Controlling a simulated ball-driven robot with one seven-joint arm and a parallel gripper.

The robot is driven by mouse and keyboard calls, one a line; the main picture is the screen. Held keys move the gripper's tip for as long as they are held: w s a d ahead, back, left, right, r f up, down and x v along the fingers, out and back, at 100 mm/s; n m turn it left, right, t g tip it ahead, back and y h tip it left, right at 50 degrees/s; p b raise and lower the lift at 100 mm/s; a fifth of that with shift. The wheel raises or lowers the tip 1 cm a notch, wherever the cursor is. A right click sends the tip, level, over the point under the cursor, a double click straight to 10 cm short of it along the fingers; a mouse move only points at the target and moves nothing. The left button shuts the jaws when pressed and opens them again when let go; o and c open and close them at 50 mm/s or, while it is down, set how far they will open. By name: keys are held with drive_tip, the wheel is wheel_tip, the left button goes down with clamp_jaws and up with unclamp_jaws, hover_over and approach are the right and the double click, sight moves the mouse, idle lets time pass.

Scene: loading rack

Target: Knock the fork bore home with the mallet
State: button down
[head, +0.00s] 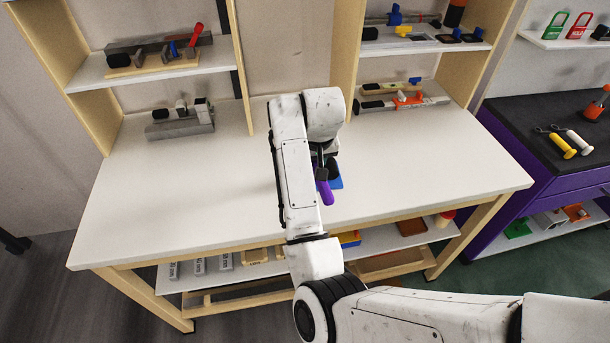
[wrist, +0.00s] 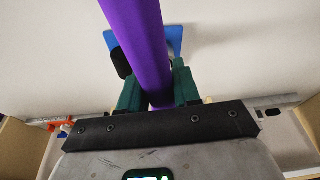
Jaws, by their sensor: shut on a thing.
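My gripper (wrist: 156,88) has its green fingers on either side of a purple handle (wrist: 137,30) and is shut on it. I take this as the mallet's handle; its head is not clearly seen. In the head view the purple handle (head: 325,190) pokes out beside my arm, above the white bench. A blue piece (head: 336,183) lies just behind it; in the wrist view the blue piece (wrist: 174,40) shows partly behind the handle, with a dark rounded piece (wrist: 122,63) beside it. My arm hides much of this spot. I cannot make out the fork bore.
The white bench top (head: 420,170) is clear to the right and left of my arm. A grey fixture (head: 181,120) stands at the back left. Shelves behind hold tools, including an orange-and-grey assembly (head: 408,100). A purple cabinet (head: 560,195) stands at the right.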

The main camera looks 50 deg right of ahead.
drive_tip(key=shift+r, duration=1.55)
